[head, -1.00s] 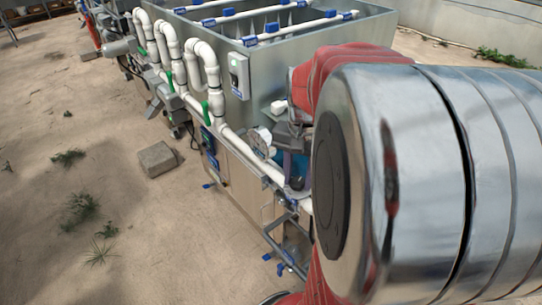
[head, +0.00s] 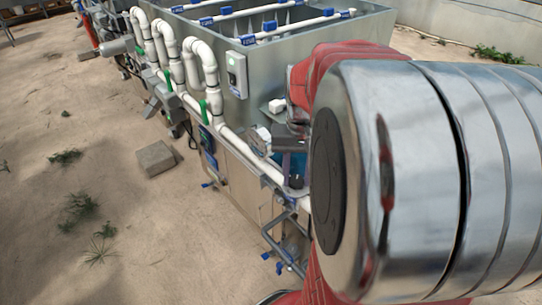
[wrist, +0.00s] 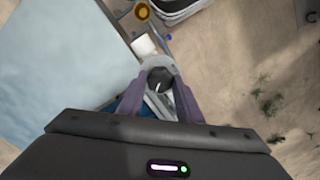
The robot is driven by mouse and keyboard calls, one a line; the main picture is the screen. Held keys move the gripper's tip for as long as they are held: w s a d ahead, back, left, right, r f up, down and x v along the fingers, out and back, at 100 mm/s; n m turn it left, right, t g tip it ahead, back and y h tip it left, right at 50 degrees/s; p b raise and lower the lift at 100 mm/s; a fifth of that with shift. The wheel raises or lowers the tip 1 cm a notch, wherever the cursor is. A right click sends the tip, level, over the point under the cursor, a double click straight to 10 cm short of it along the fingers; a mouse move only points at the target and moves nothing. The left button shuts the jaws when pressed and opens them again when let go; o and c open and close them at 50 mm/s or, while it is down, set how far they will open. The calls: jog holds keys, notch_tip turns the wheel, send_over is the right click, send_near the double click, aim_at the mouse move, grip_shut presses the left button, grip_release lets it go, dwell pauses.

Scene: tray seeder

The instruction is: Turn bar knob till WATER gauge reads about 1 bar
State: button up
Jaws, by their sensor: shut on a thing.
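In the wrist view my gripper (wrist: 158,100) is shut on a dark round knob (wrist: 160,79) with a short pale mark on its top. The fingers lie on either side of it. A pale rounded body shows around the knob's far side. In the head view my gripper (head: 289,142) is small and partly hidden by my arm, beside the machine's side wall. A round white-faced gauge (head: 260,140) sits just left of it, seen at a slant. Its needle and figures are too small to read, and I cannot tell its label.
The metal tank (head: 300,60) stands behind, with white pipes (head: 195,65) along its left side. A grey control box (head: 237,74) is on its wall. A pipe frame with blue fittings (head: 280,255) juts out below. A concrete block (head: 156,159) lies on open sandy ground.

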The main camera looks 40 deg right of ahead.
aim_at(297, 179)
jog(key=shift+w+d+r+n, duration=0.1)
jog(key=shift+d+n, duration=0.05)
jog(key=shift+n, duration=1.05)
jog(key=o, duration=1)
jog(key=shift+o, duration=0.2)
notch_tip(297, 179, up, 14)
jog(key=shift+f, duration=0.2)
